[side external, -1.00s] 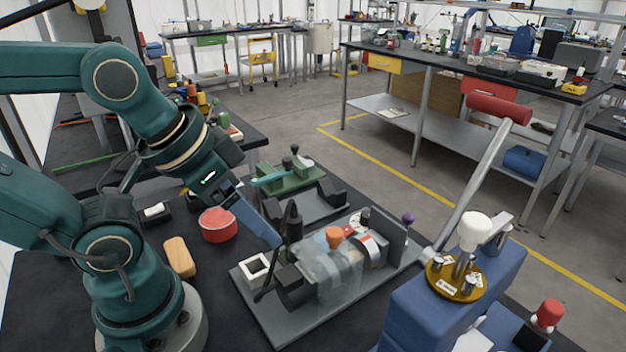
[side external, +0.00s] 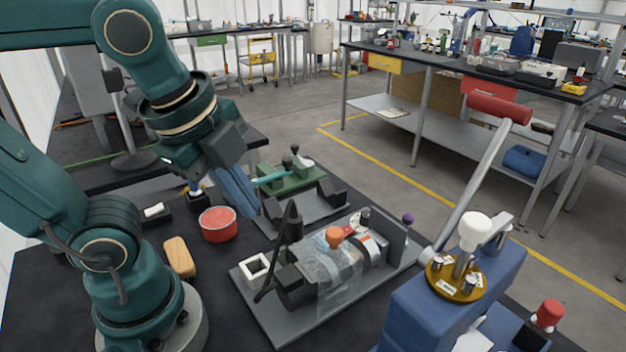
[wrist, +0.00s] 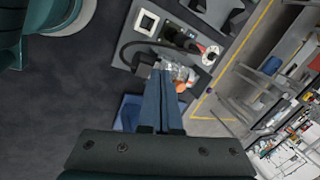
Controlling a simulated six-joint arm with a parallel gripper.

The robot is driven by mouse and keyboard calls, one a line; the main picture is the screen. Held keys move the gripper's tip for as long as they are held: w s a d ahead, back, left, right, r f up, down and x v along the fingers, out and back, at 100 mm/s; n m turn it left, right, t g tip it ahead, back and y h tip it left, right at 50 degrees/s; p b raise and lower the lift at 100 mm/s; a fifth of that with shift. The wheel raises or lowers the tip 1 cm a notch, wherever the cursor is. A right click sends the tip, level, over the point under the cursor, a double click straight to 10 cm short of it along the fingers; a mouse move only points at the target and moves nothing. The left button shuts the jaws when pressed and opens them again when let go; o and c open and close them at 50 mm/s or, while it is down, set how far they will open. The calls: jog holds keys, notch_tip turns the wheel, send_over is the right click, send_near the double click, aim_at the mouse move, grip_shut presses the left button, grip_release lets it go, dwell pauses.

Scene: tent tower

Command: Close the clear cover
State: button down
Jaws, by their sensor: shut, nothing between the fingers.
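The clear cover (side external: 335,275) lies over the middle of a small machine on a grey base plate (side external: 290,335). It looks low over the shaft, but whether it is fully closed I cannot tell. An orange knob (side external: 334,237) stands at its top. In the wrist view the cover (wrist: 178,70) shows just beyond my fingertips, partly hidden by them. My gripper (side external: 250,212) has long blue fingers, shut and empty.
A red round tub (side external: 219,225) and a tan block (side external: 179,258) sit left of the machine. A green fixture (side external: 290,178) stands behind it. A blue unit with a long red-handled lever (side external: 498,108) stands at the right.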

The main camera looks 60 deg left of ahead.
jog(key=w+d+r+m+y, duration=0.1)
jog(key=d+r+m, duration=0.2)
jog(key=m, duration=1.4)
send_near(328, 254)
jog(key=f, duration=0.1)
jog(key=s+f, duration=0.1)
jog(key=f, duration=0.1)
jog(key=s+f, duration=0.1)
jog(key=shift+d+f, duration=0.15)
jog(key=shift+d, duration=0.25)
jog(key=w, duration=0.1)
jog(key=w+a, duration=0.1)
jog(key=shift+w+a+f, duration=0.1)
jog(key=shift+w+f, duration=0.1)
jog(key=shift+w, duration=0.15)
jog(key=shift+w+a, duration=0.25)
jog(key=shift+w, duration=0.35)
jog(key=w, duration=0.9)
jog(key=shift+w, duration=0.2)
jog(key=shift+r, duration=0.1)
